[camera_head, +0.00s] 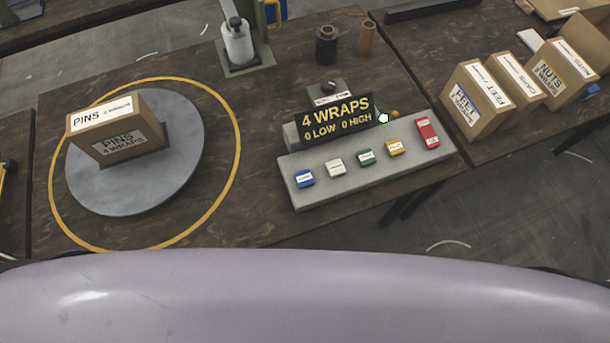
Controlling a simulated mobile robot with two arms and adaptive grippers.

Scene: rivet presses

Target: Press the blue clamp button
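The blue button (304,179) is at the left end of a row on a grey control panel (355,186). Its white label is too small to read surely. To its right are a white button (336,168), a green button (366,157), a yellow button (395,147) and a larger red button (428,133). A display (337,118) behind them reads "4 WRAPS" and "0 LOW 0 HIGH". Neither of my grippers shows in the head view, and nothing touches the blue button.
A cardboard box labelled "PINS" (117,130) sits on a round grey turntable (180,180) inside a yellow ring (239,135). A roll on a stand (238,42) is at the back. Several cartons, including one marked "FEET" (470,102), stand at the right. The table in front of the panel is clear.

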